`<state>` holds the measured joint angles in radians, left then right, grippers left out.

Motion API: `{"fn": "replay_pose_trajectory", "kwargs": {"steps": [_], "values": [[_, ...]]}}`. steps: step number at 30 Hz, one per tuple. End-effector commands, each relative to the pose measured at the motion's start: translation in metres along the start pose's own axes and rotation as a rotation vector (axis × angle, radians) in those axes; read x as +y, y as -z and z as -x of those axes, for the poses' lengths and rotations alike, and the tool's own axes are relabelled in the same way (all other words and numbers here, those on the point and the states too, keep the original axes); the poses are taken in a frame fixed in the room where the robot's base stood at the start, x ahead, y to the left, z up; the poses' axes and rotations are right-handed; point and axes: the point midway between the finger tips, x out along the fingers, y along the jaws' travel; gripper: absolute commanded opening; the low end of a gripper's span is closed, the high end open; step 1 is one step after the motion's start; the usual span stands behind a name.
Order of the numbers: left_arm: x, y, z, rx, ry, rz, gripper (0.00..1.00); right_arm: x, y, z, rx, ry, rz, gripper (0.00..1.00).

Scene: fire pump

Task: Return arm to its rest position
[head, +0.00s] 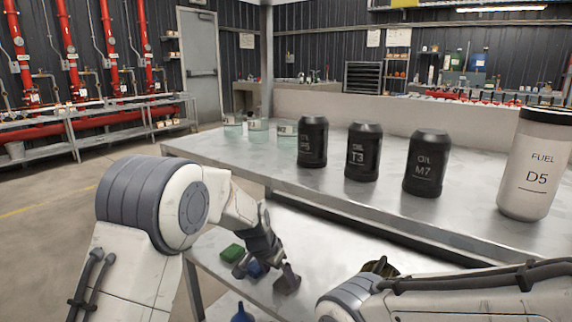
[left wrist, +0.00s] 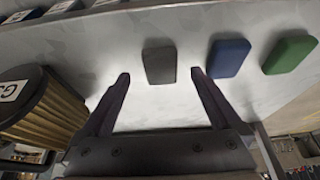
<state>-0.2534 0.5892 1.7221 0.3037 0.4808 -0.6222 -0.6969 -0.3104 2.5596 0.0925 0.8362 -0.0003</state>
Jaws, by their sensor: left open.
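My left arm comes in from the left, and its gripper (head: 264,268) is over the lower shelf of the steel table. In the left wrist view the gripper (left wrist: 160,76) is open, with nothing between its fingers. A grey block (left wrist: 160,65) lies on the shelf just beyond the fingertips, apart from them. A blue block (left wrist: 229,57) and a green block (left wrist: 289,54) lie to its right.
The steel table (head: 440,205) carries black oil bottles (head: 362,152), a white fuel bottle (head: 535,165) and glass containers (head: 258,131). A brass ribbed container (left wrist: 45,108) stands left of the gripper. A blue object (head: 242,313) is low in front. Floor at left is free.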

Motion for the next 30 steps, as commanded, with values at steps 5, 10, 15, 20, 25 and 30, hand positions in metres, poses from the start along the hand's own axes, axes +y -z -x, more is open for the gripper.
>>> {"fn": "replay_pose_trajectory", "kwargs": {"steps": [5,10,15,20,25,30], "values": [[-0.001,0.001,0.041,0.000,0.001,0.001,0.97,-0.001,0.001,0.015,-0.001,0.000,0.000,1.00],[-0.001,0.001,0.075,0.000,0.001,0.000,0.97,-0.002,0.001,0.025,-0.001,0.000,0.000,1.00],[0.000,-0.004,0.038,-0.007,-0.002,0.001,0.97,-0.001,0.000,0.009,-0.001,0.000,0.000,1.00],[0.000,-0.003,0.006,-0.005,-0.002,0.001,0.97,0.000,0.000,-0.001,-0.001,0.000,0.000,1.00],[0.001,-0.003,-0.028,-0.005,-0.002,-0.001,0.97,0.001,-0.001,-0.011,-0.001,0.000,0.000,1.00],[0.000,0.003,-0.041,0.001,0.001,-0.001,0.97,0.001,-0.001,-0.010,-0.002,0.000,0.000,1.00]]}}
